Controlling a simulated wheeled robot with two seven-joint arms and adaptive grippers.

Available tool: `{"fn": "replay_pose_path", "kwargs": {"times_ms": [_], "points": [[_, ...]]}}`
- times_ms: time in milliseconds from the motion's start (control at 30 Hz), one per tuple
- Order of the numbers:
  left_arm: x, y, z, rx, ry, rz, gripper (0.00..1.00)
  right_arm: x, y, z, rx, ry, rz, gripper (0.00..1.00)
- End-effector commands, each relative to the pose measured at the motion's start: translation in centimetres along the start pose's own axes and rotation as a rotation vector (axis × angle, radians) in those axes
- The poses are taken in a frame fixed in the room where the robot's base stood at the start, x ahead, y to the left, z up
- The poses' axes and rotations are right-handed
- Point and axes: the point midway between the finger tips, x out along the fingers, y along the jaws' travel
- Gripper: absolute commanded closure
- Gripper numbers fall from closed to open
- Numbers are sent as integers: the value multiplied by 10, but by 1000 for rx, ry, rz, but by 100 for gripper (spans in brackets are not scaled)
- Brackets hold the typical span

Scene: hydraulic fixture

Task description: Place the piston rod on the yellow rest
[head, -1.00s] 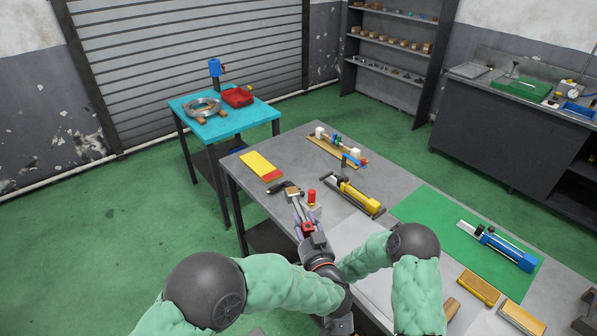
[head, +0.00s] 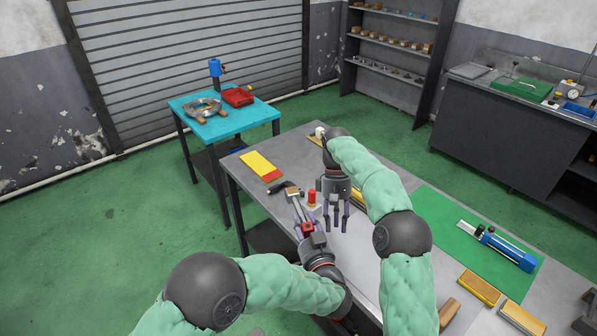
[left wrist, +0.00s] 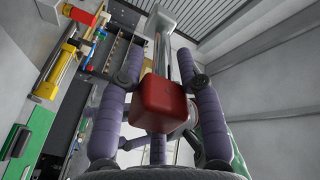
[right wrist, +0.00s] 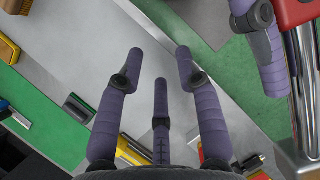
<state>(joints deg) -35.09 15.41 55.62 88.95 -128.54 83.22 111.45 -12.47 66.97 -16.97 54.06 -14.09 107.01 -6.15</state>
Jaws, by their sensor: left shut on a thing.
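My left gripper (head: 304,222) is shut on the piston rod, a silver bar (head: 297,208) with a red block (left wrist: 163,102) at its near end. The red block sits between the purple fingers in the left wrist view, and the bar runs away beyond it. My right gripper (head: 335,215) is open and empty over the table, just right of the rod. Its spread fingers (right wrist: 158,80) show in the right wrist view, with the red block at the upper right. Yellow-edged blocks (head: 478,289) (head: 521,318) lie at the front right; I cannot tell which yellow thing is the rest.
A yellow-and-red plate (head: 259,164) lies at the table's far left edge. A red-topped part (head: 311,197) stands close to the rod. A blue cylinder (head: 507,250) lies on a green mat (head: 433,205). My right arm partly hides the yellow cylinder.

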Motion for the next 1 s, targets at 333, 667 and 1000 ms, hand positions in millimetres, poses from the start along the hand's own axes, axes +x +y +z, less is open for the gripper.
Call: {"fn": "replay_pose_path", "kwargs": {"times_ms": [333, 667, 1000], "points": [[0, 0, -1, -1, 1, -1, 100, -142, -68, 4, -48, 376, 87, 65], [0, 0, -1, -1, 1, -1, 100, -154, -111, -2, 63, 446, 116, 65], [0, 0, -1, -1, 1, -1, 100, -126, -107, -14, 64, 442, 117, 65]]}}
